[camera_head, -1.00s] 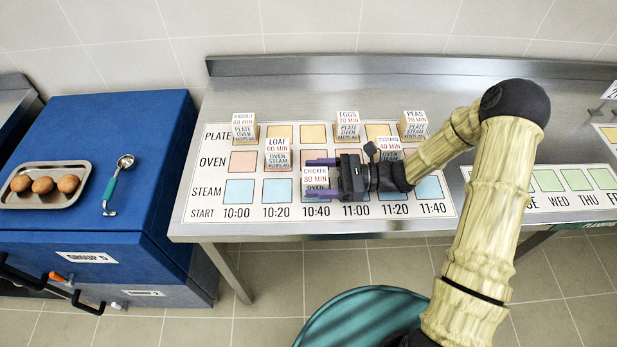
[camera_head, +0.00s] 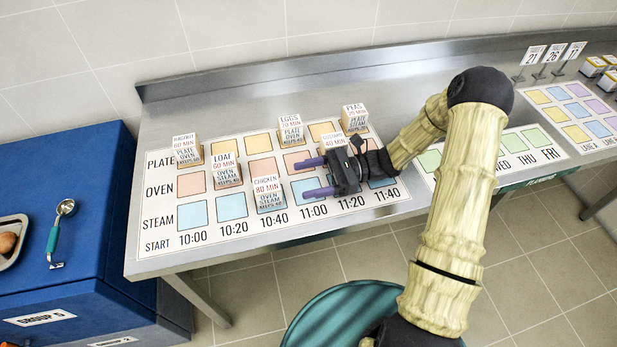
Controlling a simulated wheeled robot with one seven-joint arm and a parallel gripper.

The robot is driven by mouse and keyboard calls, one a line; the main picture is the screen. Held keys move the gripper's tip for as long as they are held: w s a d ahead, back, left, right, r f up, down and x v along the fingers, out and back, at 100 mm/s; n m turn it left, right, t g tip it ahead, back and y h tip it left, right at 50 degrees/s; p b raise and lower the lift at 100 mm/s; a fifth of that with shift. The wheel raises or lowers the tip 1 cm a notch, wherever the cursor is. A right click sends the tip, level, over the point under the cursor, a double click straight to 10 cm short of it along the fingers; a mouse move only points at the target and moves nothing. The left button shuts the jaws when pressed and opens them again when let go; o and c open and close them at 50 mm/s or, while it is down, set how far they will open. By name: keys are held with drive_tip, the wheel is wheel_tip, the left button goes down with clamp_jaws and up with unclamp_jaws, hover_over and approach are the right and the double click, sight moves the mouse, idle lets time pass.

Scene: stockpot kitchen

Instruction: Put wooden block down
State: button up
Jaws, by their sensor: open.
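My gripper (camera_head: 313,178) is open, its two purple fingers pointing left over the 11:00 column of the chart with nothing between them. The wooden block labelled CHICKEN 80 MIN (camera_head: 268,196) stands upright in the STEAM row at 10:40, left of the fingertips and apart from them. The white schedule chart (camera_head: 150,240) lies on the steel table. The LOAF block (camera_head: 226,171) stands in the OVEN row at 10:20. The CUSTARD block (camera_head: 334,141) is partly hidden behind my gripper.
A blue cabinet (camera_head: 60,180) with a scoop (camera_head: 57,232) and a tray (camera_head: 12,245) stands left. A weekday chart (camera_head: 505,150) and small number signs (camera_head: 553,54) are to the right. A raised edge (camera_head: 220,83) runs along the table's back.

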idle(0.3)
drive_tip(key=s+n+h, duration=0.1)
drive_tip(key=s+h, duration=0.1)
drive_tip(key=s+d+n+g+h, duration=0.1)
drive_tip(key=s+n+h, duration=0.2)
drive_tip(key=h, duration=0.1)
drive_tip(key=shift+s+d+f+g, duration=0.2)
drive_tip(key=shift+s+f+g, duration=0.15)
drive_tip(key=shift+s+g, duration=0.05)
drive_tip(key=s+d+n+h, duration=0.1)
drive_tip(key=h, duration=0.1)
drive_tip(key=s+d+n+h, duration=0.1)
drive_tip(key=d+n+h, duration=0.1)
drive_tip(key=shift+s+d+t+h, duration=0.25)
drive_tip(key=shift+s+t+h, duration=0.05)
drive_tip(key=shift+s+t, duration=0.1)
drive_tip(key=d+n+t+h, duration=0.1)
drive_tip(key=s+d+r+n+h, duration=0.1)
drive_tip(key=d, duration=0.1)
drive_tip(key=d+r+n+t+h, duration=0.1)
drive_tip(key=shift+s+d+n+t+h, duration=0.2)
drive_tip(key=shift+d+n+t+h, duration=0.1)
drive_tip(key=shift+h, duration=0.1)
drive_tip(key=d+r+n+t+h, duration=0.3)
drive_tip(key=d+r+n+t, duration=0.1)
drive_tip(key=r+t, duration=0.1)
drive_tip(key=shift+d+n, duration=0.2)
drive_tip(key=shift+n, duration=0.2)
drive_tip(key=shift+r, duration=0.15)
